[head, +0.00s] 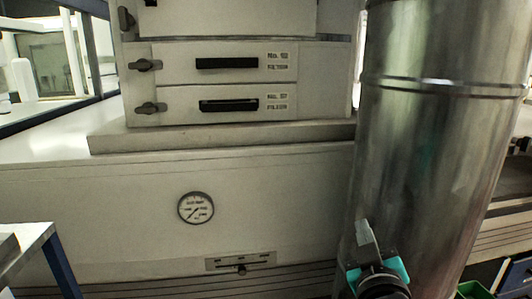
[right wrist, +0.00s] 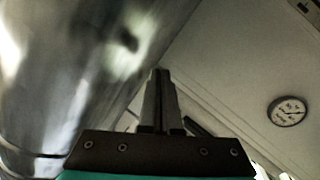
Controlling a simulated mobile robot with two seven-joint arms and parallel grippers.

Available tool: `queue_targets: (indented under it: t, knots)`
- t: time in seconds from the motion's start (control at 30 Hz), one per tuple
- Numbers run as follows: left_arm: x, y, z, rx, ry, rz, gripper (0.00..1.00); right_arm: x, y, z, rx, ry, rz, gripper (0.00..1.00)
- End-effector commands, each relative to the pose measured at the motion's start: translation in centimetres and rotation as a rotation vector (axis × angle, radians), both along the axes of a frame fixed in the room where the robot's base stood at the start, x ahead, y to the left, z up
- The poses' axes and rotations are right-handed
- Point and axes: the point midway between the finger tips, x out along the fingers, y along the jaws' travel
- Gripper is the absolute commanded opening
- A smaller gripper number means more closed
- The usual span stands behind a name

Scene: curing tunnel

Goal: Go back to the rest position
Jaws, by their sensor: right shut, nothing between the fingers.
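My right gripper (head: 368,238) shows at the bottom right of the head view, in front of the large metal duct. In the right wrist view its fingers (right wrist: 160,80) point up the picture and are together, with nothing between them. The duct lies close on the left side of that view; I cannot tell whether the gripper touches it. My left gripper is not in view.
The shiny metal duct (head: 430,120) rises at the right. A white cabinet with drawers (head: 220,85) stands on a pale housing (head: 100,190) with a round gauge (head: 195,207). A table corner (head: 30,237) shows at the lower left.

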Motion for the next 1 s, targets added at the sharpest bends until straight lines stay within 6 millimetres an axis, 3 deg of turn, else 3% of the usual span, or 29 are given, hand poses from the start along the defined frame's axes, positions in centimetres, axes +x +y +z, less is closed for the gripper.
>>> queue_targets:
  t: [0.03, 0.1, 0.2, 0.3, 0.5, 0.63, 0.73, 1.0]
  knots:
    - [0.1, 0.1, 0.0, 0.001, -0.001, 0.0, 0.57, -1.6, -0.4, -3.8, 0.052, 0.121, -0.016, 0.0]
    - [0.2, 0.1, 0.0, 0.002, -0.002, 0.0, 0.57, -4.1, -0.8, -8.3, 0.117, 0.284, -0.035, 0.0]
    - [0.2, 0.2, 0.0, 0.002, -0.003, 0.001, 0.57, -8.5, -0.7, -14.3, 0.2, 0.516, -0.054, 0.0]
    - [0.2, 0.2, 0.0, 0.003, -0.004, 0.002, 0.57, -13.3, -0.3, -18.6, 0.264, 0.72, -0.063, 0.0]
    - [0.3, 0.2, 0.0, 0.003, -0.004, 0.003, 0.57, -22.1, 1.0, -23.7, 0.355, 1.048, -0.062, 0.0]
    - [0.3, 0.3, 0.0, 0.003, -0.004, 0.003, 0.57, -27.7, 2.0, -25.5, 0.403, 1.237, -0.052, 0.0]
    - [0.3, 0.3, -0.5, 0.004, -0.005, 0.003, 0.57, -26.3, 2.0, -28.4, 0.396, 1.229, -0.054, 0.0]
    - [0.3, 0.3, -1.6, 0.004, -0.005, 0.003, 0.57, -25.8, 2.2, -36.7, 0.391, 1.26, -0.059, 0.0]
